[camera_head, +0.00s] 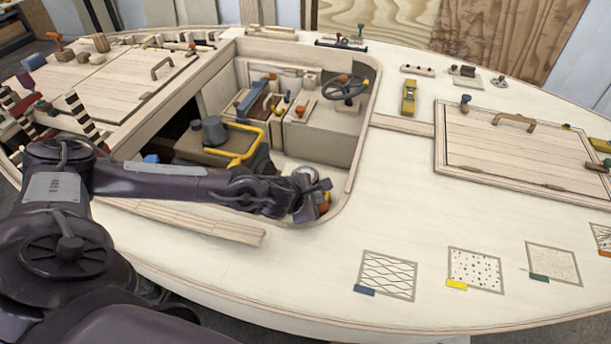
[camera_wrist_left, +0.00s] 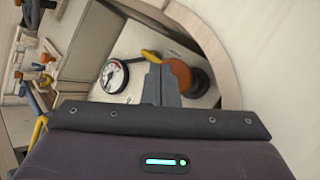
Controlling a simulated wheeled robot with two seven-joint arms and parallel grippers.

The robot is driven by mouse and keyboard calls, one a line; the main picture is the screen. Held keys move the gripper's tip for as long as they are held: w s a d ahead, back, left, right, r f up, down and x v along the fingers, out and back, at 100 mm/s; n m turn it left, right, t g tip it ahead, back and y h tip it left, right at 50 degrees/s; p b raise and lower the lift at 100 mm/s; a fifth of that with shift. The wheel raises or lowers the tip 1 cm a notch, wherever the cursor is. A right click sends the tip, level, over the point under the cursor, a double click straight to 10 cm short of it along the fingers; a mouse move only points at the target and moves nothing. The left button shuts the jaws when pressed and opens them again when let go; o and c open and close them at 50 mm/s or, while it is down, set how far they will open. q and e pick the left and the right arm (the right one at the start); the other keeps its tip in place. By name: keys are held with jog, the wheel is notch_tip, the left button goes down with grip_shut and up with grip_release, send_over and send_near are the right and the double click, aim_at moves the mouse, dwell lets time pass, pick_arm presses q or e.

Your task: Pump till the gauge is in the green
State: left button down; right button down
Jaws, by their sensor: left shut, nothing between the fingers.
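My left gripper (camera_head: 322,191) reaches over the edge of the open cockpit, with its fingers shut and empty. In the left wrist view its closed fingertips (camera_wrist_left: 161,82) stand in front of an orange knob-like part (camera_wrist_left: 178,76) with a dark round base; I cannot tell whether they touch it. A yellow lever-like piece (camera_wrist_left: 151,56) shows just above the fingers. The round gauge (camera_wrist_left: 114,76), with a white face and dark rim, is left of the fingers; its needle reading is too small to tell. In the head view my gripper covers most of this spot. My right gripper is not in view.
The cockpit's curved rim (camera_head: 352,178) lies close beside my left gripper. Inside stand a yellow-handled dark unit (camera_head: 215,140) and a steering wheel (camera_head: 345,87). Textured patches (camera_head: 388,276) lie on the front deck, and a wooden hatch (camera_head: 520,145) is at right.

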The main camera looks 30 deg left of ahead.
pick_arm(q)
jog(key=shift+s+f+b, duration=0.1)
jog(key=shift+f+b, duration=0.25)
jog(key=shift+f, duration=0.05)
dwell(0.4)
